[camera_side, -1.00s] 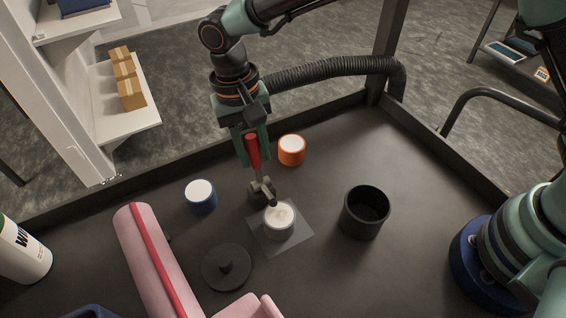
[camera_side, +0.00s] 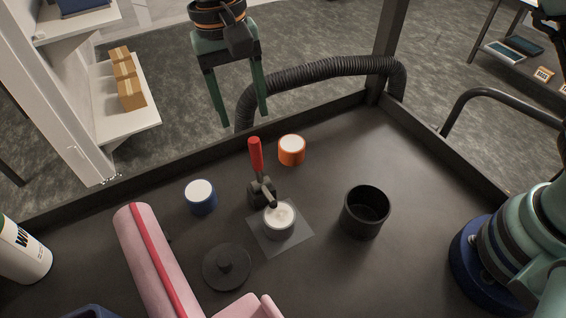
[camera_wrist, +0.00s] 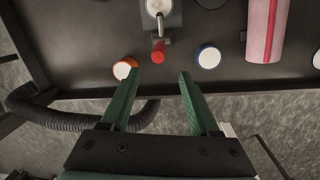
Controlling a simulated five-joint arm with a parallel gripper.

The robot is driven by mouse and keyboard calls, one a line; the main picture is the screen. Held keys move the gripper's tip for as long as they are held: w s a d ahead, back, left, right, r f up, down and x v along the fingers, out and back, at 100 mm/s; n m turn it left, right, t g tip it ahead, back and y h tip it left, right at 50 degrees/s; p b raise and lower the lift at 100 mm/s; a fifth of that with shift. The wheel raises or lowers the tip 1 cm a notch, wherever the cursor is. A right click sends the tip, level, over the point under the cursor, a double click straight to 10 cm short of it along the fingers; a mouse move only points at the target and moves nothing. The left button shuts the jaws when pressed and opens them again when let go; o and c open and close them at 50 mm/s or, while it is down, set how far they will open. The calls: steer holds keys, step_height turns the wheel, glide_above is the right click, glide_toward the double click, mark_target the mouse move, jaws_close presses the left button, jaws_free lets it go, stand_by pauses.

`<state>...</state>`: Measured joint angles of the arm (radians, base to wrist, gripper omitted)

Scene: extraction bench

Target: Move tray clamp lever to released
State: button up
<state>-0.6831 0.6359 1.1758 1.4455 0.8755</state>
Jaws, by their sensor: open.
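The tray clamp lever (camera_side: 255,155) has a red handle that stands nearly upright on a dark clamp base (camera_side: 262,192). The clamp's arm reaches over a round pale-topped dish (camera_side: 279,220) on a grey square plate (camera_side: 296,240). In the wrist view the red handle end (camera_wrist: 158,52) shows beyond and between my fingers. My gripper (camera_side: 244,118) is open and empty, raised above and behind the lever, apart from it. Its two green fingers are spread wide in the wrist view (camera_wrist: 158,76).
An orange-sided container (camera_side: 292,152) and a blue-sided container (camera_side: 201,198) stand on either side of the lever. A ribbed hose (camera_side: 330,68) runs behind the bench rim.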

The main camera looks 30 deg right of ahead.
steer(key=shift+w+a+r, duration=0.1)
steer(key=shift+r, duration=1.15)
